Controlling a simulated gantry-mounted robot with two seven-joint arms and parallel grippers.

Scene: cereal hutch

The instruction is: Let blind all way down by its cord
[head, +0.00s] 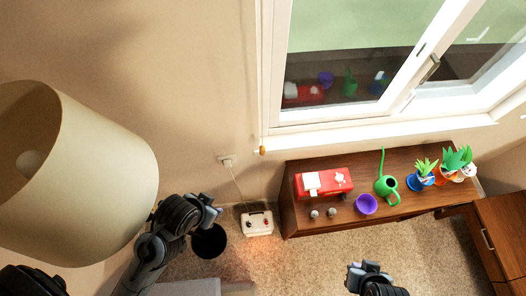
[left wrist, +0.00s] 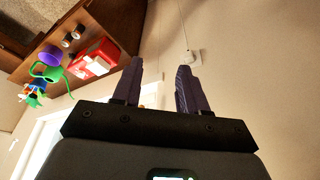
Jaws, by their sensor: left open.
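The blind cord (head: 257,90) hangs as a thin pale line along the left side of the window frame. A small orange-brown knob (head: 262,150) is at its lower end, by the sill corner. The blind itself is not visible; the window's top is outside the head view. My left gripper (head: 214,207) is open and empty, below and left of the knob and apart from it.
A lamp shade (head: 85,170) fills the left side. A wooden cabinet (head: 300,222) under the window holds a red box (head: 335,180), a green watering can (head: 388,187), a purple bowl (head: 366,205) and potted plants. A wall outlet (head: 227,160) and white box (head: 257,224) are near my left gripper.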

